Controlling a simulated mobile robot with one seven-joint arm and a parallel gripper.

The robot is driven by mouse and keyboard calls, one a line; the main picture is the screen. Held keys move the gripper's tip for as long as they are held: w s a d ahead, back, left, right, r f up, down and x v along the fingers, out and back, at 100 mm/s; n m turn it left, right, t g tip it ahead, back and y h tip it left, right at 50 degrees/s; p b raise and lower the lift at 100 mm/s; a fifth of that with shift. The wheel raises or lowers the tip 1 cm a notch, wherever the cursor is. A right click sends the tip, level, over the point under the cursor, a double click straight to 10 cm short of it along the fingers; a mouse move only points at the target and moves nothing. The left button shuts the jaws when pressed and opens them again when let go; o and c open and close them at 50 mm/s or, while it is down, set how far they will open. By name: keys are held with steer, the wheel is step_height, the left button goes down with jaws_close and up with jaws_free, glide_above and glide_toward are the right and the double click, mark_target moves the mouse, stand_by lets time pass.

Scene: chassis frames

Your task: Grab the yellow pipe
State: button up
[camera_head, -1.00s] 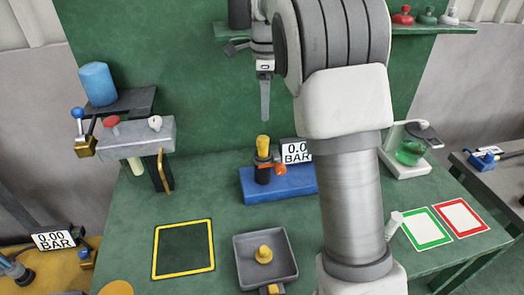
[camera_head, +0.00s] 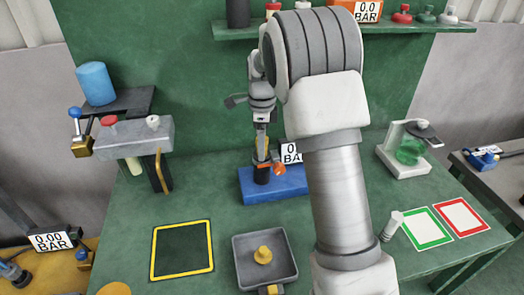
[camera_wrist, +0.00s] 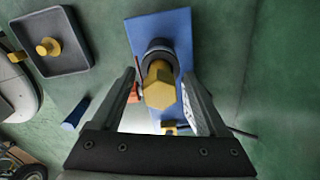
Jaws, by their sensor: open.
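The yellow pipe (camera_wrist: 158,88) stands upright in a black fitting on a blue base (camera_head: 285,186). In the wrist view its hex top lies between my gripper's two fingers (camera_wrist: 165,82), with space showing on both sides. In the head view my gripper (camera_head: 262,140) points down over the pipe and hides most of it; only a strip of the pipe (camera_head: 268,145) shows. The fingers are apart and hold nothing. I cannot tell the exact height of the fingertips relative to the pipe top.
An orange-red handle (camera_head: 277,169) sticks out beside the pipe, with a pressure display (camera_head: 291,153) behind. A grey tray (camera_head: 243,265) with a yellow knob (camera_head: 263,254) lies in front. A yellow-edged dark square (camera_head: 182,250) is empty. A shelf (camera_head: 235,31) is above.

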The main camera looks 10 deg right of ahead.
jaws_close()
stand_by(0.4)
